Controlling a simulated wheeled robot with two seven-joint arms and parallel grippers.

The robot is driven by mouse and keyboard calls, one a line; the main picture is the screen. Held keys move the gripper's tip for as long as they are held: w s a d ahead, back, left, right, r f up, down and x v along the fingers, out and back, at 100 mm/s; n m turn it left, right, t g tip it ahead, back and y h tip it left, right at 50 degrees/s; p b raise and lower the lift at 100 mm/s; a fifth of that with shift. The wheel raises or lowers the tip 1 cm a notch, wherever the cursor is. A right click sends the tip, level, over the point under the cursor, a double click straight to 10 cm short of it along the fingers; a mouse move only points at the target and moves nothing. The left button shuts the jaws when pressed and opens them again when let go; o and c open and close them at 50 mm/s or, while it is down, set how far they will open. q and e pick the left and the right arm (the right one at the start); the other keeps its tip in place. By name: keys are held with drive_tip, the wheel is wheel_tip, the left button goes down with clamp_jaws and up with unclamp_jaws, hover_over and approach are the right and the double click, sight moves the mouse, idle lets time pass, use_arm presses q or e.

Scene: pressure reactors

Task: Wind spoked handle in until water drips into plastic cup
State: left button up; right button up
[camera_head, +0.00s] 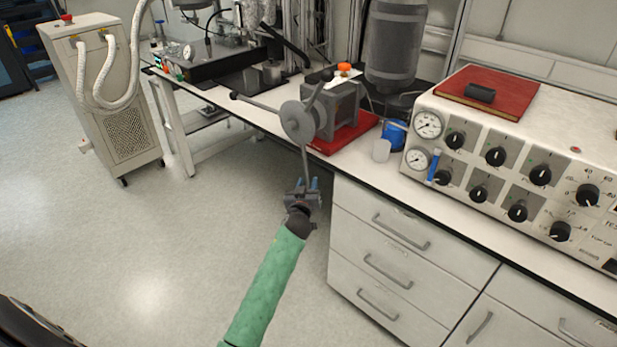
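The spoked handle (297,121) is a grey hub with long spokes on the front of a grey pump-like block (345,108). One spoke points left, one up right, and one down past the bench edge. My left gripper (304,186), on the green-sleeved arm, is at the end of the downward spoke. A small translucent plastic cup (381,150) stands on the bench right of the block. No water is discernible. My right gripper is out of view.
The block stands on a red base (352,136). A blue item (394,134) is behind the cup. A control console (520,160) with dials and gauges fills the bench's right. Drawers (385,255) are below. The floor at left is clear, up to a white cabinet (105,95).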

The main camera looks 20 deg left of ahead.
use_arm(q)
drive_tip(key=shift+x, duration=1.65)
clamp_jaws()
